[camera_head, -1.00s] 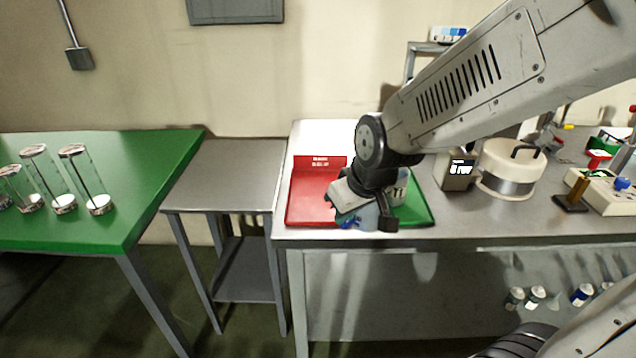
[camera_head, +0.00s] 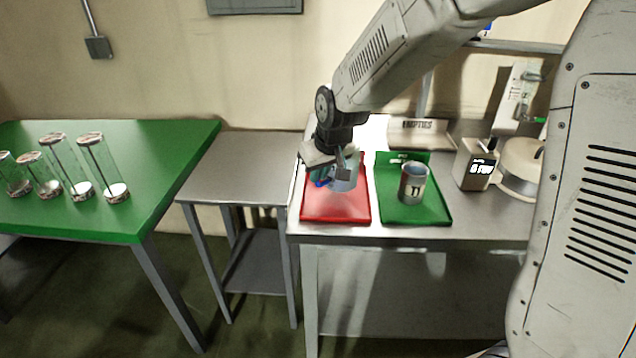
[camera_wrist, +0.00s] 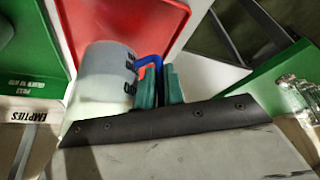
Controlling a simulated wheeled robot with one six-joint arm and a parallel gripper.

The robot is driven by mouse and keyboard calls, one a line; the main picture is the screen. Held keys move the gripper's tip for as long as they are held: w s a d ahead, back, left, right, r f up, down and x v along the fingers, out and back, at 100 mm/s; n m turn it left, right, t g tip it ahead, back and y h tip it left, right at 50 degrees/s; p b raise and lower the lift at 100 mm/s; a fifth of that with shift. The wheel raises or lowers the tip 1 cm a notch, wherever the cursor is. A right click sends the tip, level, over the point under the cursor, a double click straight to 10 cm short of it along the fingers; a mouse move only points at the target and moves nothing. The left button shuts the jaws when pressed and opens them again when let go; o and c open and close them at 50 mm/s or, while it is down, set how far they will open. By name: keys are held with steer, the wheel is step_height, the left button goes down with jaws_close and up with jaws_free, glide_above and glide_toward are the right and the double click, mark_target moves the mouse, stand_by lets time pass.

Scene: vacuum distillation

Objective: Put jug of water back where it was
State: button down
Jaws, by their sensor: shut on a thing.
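The jug (camera_head: 345,177) is a pale translucent cup with a blue handle. My gripper (camera_head: 322,180) is shut on that handle, over the red tray (camera_head: 337,209) in the head view. In the wrist view the jug (camera_wrist: 104,72) hangs beside my gripper (camera_wrist: 158,88), whose green fingers pinch the blue handle. The red tray (camera_wrist: 120,20) shows behind the jug. I cannot tell whether the jug touches the tray. The water level inside is not visible.
A grey cup (camera_head: 414,183) stands on the green tray (camera_head: 420,212), right of the red tray. A device with a display (camera_head: 477,165) stands farther right. An empty metal side table (camera_head: 236,165) and a green table (camera_head: 150,180) with several glass cylinders are at left.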

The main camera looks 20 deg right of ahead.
mark_target(317, 184)
steer(key=shift+w+a, duration=0.15)
steer(key=shift+w, duration=0.25)
steer(key=shift+f, duration=1.75)
steer(key=c, duration=1.5)
jaws_free()
steer(key=shift+f, duration=0.15)
steer(key=v, duration=1.2)
steer(key=shift+s, duration=0.15)
steer(key=s+d+r+m+g, duration=0.1)
steer(key=s+d, duration=0.2)
steer(key=s, duration=0.6)
steer(key=s+d+r+m+g, duration=0.1)
steer(key=s+d+r, duration=0.1)
steer(key=s, duration=0.8)
steer(key=s+d+r+m+g+h, duration=0.1)
steer(key=s+d, duration=0.3)
steer(key=s, duration=0.6)
steer(key=shift+r, duration=0.2)
